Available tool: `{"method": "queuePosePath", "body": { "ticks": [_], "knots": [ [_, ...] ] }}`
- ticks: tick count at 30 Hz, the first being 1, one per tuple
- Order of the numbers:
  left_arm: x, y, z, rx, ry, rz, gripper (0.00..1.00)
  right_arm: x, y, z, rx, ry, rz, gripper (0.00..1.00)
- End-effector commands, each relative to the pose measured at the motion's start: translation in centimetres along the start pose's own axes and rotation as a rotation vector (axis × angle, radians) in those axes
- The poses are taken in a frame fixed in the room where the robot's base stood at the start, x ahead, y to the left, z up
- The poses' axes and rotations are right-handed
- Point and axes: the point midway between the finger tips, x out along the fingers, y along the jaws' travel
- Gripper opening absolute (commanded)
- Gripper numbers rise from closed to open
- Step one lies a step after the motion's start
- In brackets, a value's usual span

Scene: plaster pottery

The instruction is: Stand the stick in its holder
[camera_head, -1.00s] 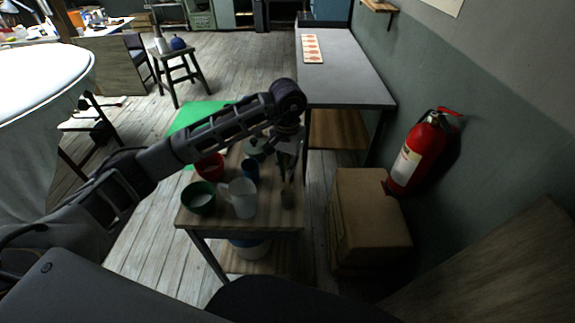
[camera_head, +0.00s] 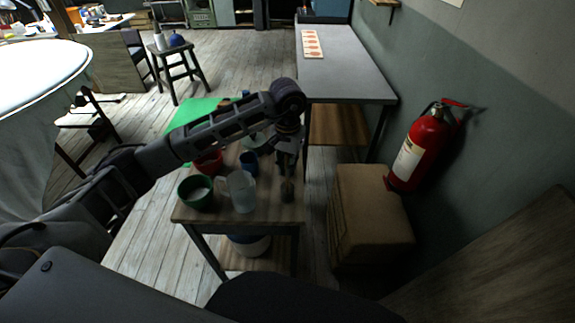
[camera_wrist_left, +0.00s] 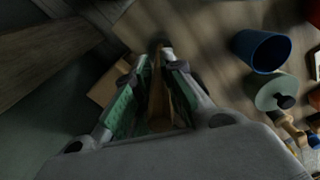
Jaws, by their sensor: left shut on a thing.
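My left gripper (camera_head: 287,158) points down over the right side of the small wooden table (camera_head: 265,213). In the left wrist view, the gripper (camera_wrist_left: 158,80) is shut on a thin brown stick (camera_wrist_left: 159,97), which runs between its green-padded fingers. A small brownish cup (camera_head: 287,193), which looks like the holder, stands on the table just below the fingertips. The stick's far end is dark and partly hidden in the wrist view. I cannot tell whether it is inside the holder. My right gripper does not show.
A cardboard box (camera_head: 370,215) and a fire extinguisher (camera_head: 421,148) stand to the right. A long grey table (camera_head: 350,75) is behind.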

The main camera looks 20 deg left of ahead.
Motion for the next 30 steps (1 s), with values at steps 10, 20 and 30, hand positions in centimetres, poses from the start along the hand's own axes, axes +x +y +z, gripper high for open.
{"method": "queuePosePath", "body": {
  "ticks": [10, 20, 30],
  "knots": [
    [0.0, 0.0, 0.0, 0.000, 0.000, 0.000, 0.37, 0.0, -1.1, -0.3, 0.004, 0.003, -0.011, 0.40],
    [-0.1, 0.0, 0.0, 0.000, 0.000, 0.000, 0.37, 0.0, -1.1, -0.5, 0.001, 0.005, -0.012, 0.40],
    [-2.1, 0.0, -0.1, 0.000, 0.002, 0.000, 0.37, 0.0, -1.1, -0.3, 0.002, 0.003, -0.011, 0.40]
  ]
}}
